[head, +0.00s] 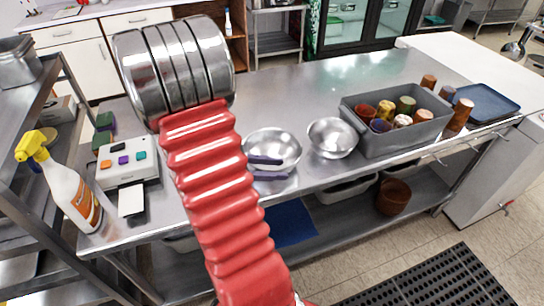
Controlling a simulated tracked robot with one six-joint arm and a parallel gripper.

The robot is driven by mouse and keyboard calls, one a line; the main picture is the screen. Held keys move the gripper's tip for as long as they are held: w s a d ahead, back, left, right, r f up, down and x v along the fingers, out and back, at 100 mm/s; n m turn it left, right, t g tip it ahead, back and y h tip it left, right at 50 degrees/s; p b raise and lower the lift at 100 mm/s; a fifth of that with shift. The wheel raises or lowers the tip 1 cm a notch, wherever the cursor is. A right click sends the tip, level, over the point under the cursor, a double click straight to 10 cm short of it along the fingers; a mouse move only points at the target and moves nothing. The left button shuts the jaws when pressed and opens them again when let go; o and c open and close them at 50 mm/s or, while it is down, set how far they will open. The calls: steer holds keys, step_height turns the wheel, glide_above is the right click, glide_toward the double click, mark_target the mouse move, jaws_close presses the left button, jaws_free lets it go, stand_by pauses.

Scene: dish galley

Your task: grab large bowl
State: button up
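A shiny metal bowl (282,139), which looks the larger of two, stands upright on the steel counter left of centre. A second metal bowl (333,136) stands just to its right. My gripper (285,169) shows as two purple fingers reaching right from behind my red arm. The fingers are apart with a gap between them. The upper finger overlaps the bowl's inside and the lower one its near edge, so they appear to straddle the near rim. I cannot tell whether they touch it. My arm hides the gripper's base and may cover the bowl's left edge.
A grey bin (405,139) with several cups stands to the right, with a blue tray (486,102) beyond. A spray bottle (70,190) and a white box with coloured buttons (128,172) are at left. The counter behind the bowls (300,92) is clear.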

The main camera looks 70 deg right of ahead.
steer(key=shift+x, duration=1.05)
steer(key=shift+c, duration=0.6)
jaws_close()
